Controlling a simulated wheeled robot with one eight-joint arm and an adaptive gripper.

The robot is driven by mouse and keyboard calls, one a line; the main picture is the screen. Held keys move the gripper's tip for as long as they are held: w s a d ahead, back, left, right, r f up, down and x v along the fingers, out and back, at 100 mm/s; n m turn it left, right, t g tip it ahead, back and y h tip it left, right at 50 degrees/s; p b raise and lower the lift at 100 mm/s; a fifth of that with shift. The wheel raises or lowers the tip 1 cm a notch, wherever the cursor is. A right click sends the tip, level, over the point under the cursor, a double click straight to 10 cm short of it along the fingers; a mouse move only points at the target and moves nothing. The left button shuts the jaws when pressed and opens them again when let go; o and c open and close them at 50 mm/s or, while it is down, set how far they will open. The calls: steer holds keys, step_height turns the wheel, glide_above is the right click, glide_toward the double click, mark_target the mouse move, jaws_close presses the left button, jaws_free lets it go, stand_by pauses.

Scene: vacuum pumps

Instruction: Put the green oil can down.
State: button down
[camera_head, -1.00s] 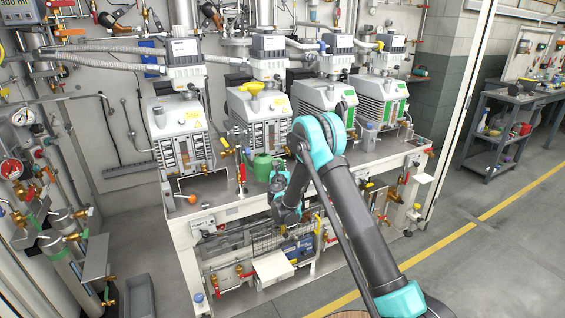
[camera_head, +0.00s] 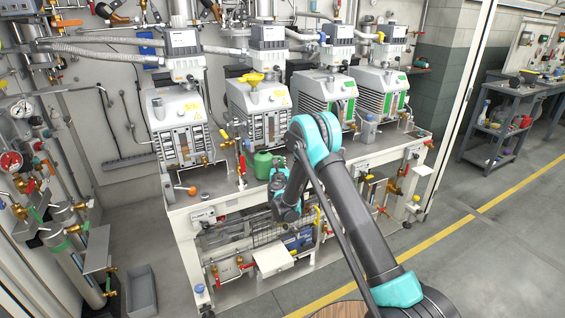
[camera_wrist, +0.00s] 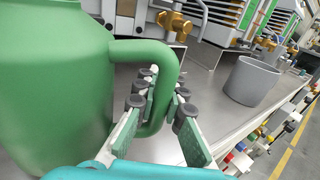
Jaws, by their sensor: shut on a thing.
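The green oil can (camera_head: 263,165) is at the front of the pump bench (camera_head: 215,182), in front of the second pump from the left. In the wrist view the can's body (camera_wrist: 55,80) fills the left side, with its curved handle (camera_wrist: 150,48) reaching to the right. My gripper (camera_wrist: 163,105) is shut on that handle, with a finger on each side of it. In the head view my gripper (camera_head: 279,180) is just right of the can and partly covers it. The can looks upright. Its base is hidden, so I cannot tell whether it touches the bench.
Several vacuum pumps (camera_head: 262,112) stand in a row behind the can. A grey cup (camera_wrist: 252,80) stands on the bench to the right, with bare metal bench top between. Red-handled valves (camera_head: 241,166) are close to the can's left. A brass fitting (camera_wrist: 173,22) is behind the handle.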

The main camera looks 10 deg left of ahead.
steer(key=shift+f, duration=0.55)
steer(key=shift+f, duration=0.25)
steer(key=c, duration=1.5)
jaws_free()
steer(key=shift+c, duration=0.2)
steer(key=shift+c, duration=0.2)
steer(key=c, duration=0.3)
steer(key=shift+s, duration=0.2)
steer(key=shift+c, duration=0.2)
steer(key=shift+s, duration=0.6)
steer(key=shift+s, duration=0.1)
